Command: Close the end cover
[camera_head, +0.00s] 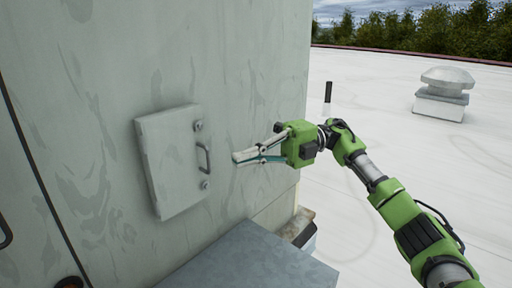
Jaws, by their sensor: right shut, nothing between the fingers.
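The end cover (171,163) is a pale grey rectangular panel on the large painted wall of the cooler. It has a small dark handle (204,157) and two round latches near its right edge. It appears to lie nearly flat with the wall, standing slightly proud of it; I cannot tell whether it is fully seated. My right gripper (236,158) is to the right of the handle, apart from it, with its fingers pointing left toward the cover. It is shut with nothing in it. My left gripper is not in view.
The cooler wall (260,60) fills the left side. A grey metal box or ledge (245,262) juts out below the cover and gripper. The white roof (400,90) is open on the right, with a vent (443,92) farther back.

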